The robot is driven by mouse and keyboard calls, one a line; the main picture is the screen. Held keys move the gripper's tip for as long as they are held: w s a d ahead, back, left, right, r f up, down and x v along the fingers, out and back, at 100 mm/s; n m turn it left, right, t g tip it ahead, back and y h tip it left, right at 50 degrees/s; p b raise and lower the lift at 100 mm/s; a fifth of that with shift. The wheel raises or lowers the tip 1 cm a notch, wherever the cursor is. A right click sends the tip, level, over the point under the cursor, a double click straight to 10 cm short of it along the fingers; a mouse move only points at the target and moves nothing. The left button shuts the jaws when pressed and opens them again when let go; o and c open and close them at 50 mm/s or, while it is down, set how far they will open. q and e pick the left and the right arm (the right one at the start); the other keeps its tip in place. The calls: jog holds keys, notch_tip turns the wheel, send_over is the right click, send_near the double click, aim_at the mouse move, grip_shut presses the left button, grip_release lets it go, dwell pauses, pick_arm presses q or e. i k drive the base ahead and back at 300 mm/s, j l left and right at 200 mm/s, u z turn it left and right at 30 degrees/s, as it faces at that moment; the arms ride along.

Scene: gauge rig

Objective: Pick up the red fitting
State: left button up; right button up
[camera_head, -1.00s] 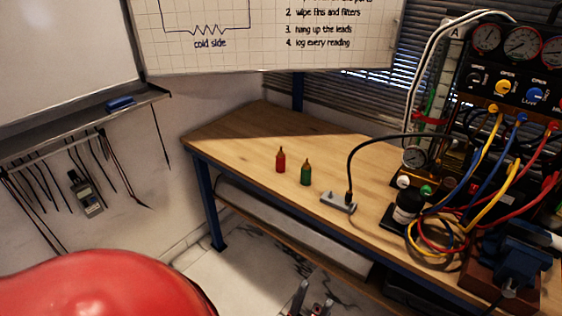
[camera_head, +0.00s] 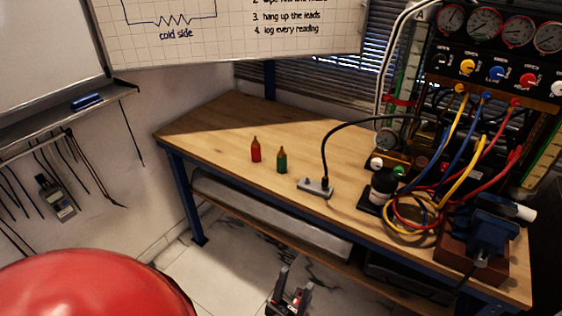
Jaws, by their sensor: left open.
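The red fitting (camera_head: 256,152) stands upright on the wooden bench top, left of the middle of the view. It has a red body and a narrow brownish tip. A similar green fitting (camera_head: 282,161) stands just to its right, a small gap apart. My left gripper (camera_head: 290,288) shows at the bottom edge, open and empty, in front of the bench and below the level of its top. It is well apart from the red fitting. My right gripper is out of view.
A grey block with a black cable (camera_head: 316,188) lies right of the green fitting. Coloured hoses (camera_head: 412,215), a blue vice (camera_head: 492,228) and a gauge panel (camera_head: 500,66) crowd the bench's right side. The bench (camera_head: 215,125) is clear on its left. A large red rounded shape (camera_head: 90,285) fills the lower left.

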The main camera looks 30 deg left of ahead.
aim_at(255, 146)
jog(key=i+j+u, duration=0.1)
jog(key=i, duration=0.2)
jog(key=i+j+u, duration=0.1)
jog(key=u, duration=0.4)
jog(key=i+u, duration=0.1)
jog(key=u, duration=0.65)
jog(key=i+u, duration=0.15)
jog(key=u, duration=0.25)
jog(key=i, duration=0.45)
